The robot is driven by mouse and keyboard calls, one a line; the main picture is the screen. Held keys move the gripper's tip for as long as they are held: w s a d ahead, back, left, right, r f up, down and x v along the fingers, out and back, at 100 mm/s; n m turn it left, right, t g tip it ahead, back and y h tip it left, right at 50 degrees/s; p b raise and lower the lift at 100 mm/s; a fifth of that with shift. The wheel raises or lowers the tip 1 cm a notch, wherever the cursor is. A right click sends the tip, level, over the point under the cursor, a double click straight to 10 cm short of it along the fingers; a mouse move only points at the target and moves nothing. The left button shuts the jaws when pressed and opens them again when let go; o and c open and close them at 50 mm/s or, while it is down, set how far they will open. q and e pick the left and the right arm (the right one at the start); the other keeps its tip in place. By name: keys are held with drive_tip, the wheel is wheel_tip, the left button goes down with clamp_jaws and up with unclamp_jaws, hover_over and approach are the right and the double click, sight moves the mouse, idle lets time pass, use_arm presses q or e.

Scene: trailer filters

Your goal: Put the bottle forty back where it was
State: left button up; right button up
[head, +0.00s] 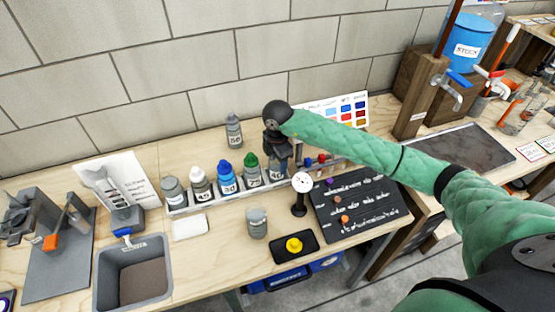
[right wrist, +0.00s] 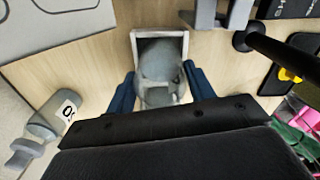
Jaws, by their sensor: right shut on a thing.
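My right gripper (head: 277,150) is over the right end of the bottle rack (head: 190,208), pointing down. It is shut on a grey bottle (head: 278,170), whose small label seems to read 40. In the right wrist view the fingers (right wrist: 162,88) press on both sides of this bottle (right wrist: 160,70). There the bottle sits at or inside a square pale-rimmed slot (right wrist: 160,33); whether it rests on the slot's floor is hidden. My left gripper is not in view.
Several bottles stand in the rack to the left, including a blue-capped one (head: 228,178) and a green-capped one (head: 251,168). A grey bottle (head: 234,130) stands behind, another (head: 257,223) in front. A black stand with a white disc (head: 301,183) and a dark board (head: 358,205) lie right.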

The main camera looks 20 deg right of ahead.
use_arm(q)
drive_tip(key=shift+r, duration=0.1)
use_arm(e)
drive_tip(key=shift+f, duration=0.1)
drive_tip(key=o, duration=1.2)
drive_tip(key=shift+o, duration=0.3)
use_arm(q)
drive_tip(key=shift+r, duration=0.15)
use_arm(e)
drive_tip(key=shift+r, duration=0.2)
drive_tip(key=shift+r+b, duration=0.3)
wheel_tip(320, 180, up, 10)
drive_tip(key=b, duration=0.4)
drive_tip(key=shift+f, duration=0.1)
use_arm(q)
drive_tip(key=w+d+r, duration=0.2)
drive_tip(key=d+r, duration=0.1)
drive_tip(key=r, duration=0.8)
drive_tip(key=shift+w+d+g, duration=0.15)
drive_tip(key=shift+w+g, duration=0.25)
use_arm(e)
drive_tip(key=shift+r, duration=0.7)
